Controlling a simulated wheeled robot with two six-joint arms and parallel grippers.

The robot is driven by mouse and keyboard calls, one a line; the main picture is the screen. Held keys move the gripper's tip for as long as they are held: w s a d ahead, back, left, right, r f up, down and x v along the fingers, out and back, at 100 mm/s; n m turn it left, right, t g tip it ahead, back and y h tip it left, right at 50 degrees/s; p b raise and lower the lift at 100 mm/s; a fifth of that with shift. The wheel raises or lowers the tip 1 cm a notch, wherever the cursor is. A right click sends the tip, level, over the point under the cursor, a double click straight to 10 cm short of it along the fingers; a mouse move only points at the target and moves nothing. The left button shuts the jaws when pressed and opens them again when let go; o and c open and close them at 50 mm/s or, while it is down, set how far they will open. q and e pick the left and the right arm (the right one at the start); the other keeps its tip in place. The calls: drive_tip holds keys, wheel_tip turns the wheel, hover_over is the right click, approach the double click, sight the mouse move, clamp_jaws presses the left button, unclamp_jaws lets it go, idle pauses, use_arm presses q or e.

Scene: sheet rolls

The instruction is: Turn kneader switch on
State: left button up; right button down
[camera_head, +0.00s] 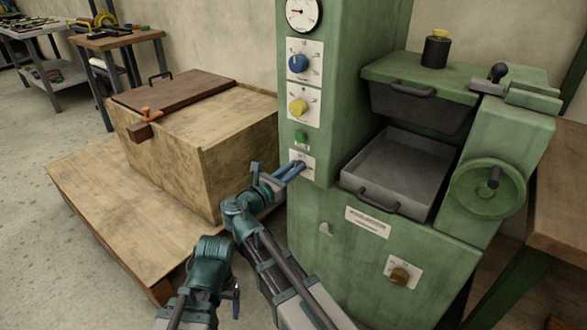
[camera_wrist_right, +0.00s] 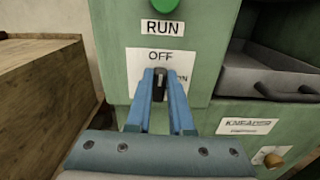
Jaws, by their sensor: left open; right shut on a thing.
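The kneader (camera_head: 345,230) is a green machine. Its switch is a small dark knob (camera_wrist_right: 160,85) on a white plate (camera_head: 309,163) below the green button. The plate reads OFF at the top and ON at the right; the knob looks upright, towards OFF. My right gripper (camera_head: 298,168) is at this plate; in the right wrist view its blue fingers (camera_wrist_right: 160,80) are shut on the knob, one on each side, hiding part of it. My left gripper (camera_head: 236,291) is low in the head view, open and away from the machine; its fingers are hard to make out.
Above the switch are a green RUN button (camera_head: 301,138), a yellow dial (camera_head: 297,106) and a blue dial (camera_head: 298,63). A grey drawer tray (camera_head: 400,165) and a handwheel (camera_head: 487,188) lie to the right. A wooden crate (camera_head: 200,140) stands close on the left.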

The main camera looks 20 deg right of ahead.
drive_tip(key=shift+s+d+f+m+b, duration=0.1)
drive_tip(key=shift+s+f+m+b, duration=0.1)
drive_tip(key=shift+m, duration=2.65)
drive_tip(key=shift+s+d+f+m+b, duration=0.1)
drive_tip(key=shift+d+f+m+b, duration=0.05)
drive_tip(key=shift+m, duration=2.75)
drive_tip(key=shift+s+d+f+m+b, duration=0.1)
drive_tip(key=shift+f+m+b, duration=0.1)
drive_tip(key=shift+m, duration=2.65)
drive_tip(key=c, duration=0.8)
unclamp_jaws()
